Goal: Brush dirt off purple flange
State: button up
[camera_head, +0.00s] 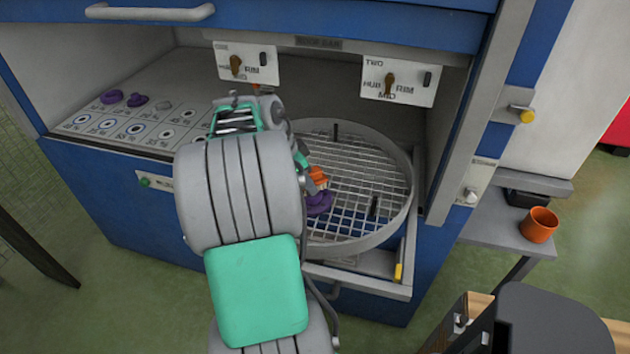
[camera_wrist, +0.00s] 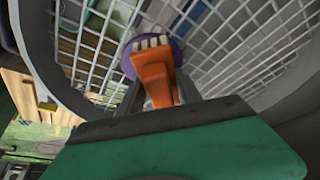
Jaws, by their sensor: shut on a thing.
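A purple flange (camera_head: 319,204) sits on the wire grid of the round turntable basket (camera_head: 409,205), toward its near left side. My gripper (camera_head: 309,176) is shut on an orange brush (camera_head: 318,178) and holds it at the flange. In the wrist view the orange brush (camera_wrist: 155,72) points away from my gripper (camera_wrist: 158,102), its pale bristles over the purple flange (camera_wrist: 130,62). The brush hides much of the flange there. I cannot tell whether the bristles touch it, and no dirt can be made out.
Two switch panels (camera_head: 398,82) hang above the basket. An orange cup (camera_head: 539,224) and a dark tray (camera_head: 527,198) stand on the side table at the right. Black posts (camera_head: 374,205) rise from the grid.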

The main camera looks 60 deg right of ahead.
aim_at(321, 192)
jog(key=shift+w+a, duration=0.1)
jog(key=shift+w, duration=0.35)
jog(key=shift+s+d+f+b, duration=0.1)
jog(key=shift+s+d+b, duration=0.1)
jog(key=shift+s, duration=0.65)
jog(key=shift+s+d+r+b, duration=0.1)
jog(key=shift+s+d+b, duration=0.15)
jog(key=shift+s, duration=0.55)
jog(key=shift+s+d+f+b, duration=0.1)
jog(key=shift+s+d+b, duration=0.1)
jog(key=shift+s, duration=0.65)
jog(key=shift+w+a+p, duration=0.1)
jog(key=shift+w+a, duration=0.15)
jog(key=shift+w, duration=0.6)
jog(key=shift+w+a+p, duration=0.1)
jog(key=shift+w+a, duration=0.1)
jog(key=shift+w, duration=0.6)
jog(key=shift+w+a+p, duration=0.1)
jog(key=shift+w+a, duration=0.15)
jog(key=shift+w, duration=0.6)
jog(key=shift+r, duration=0.25)
notch_tip(321, 192, up, 8)
jog(key=p, duration=0.6)
jog(key=shift+f, duration=0.1)
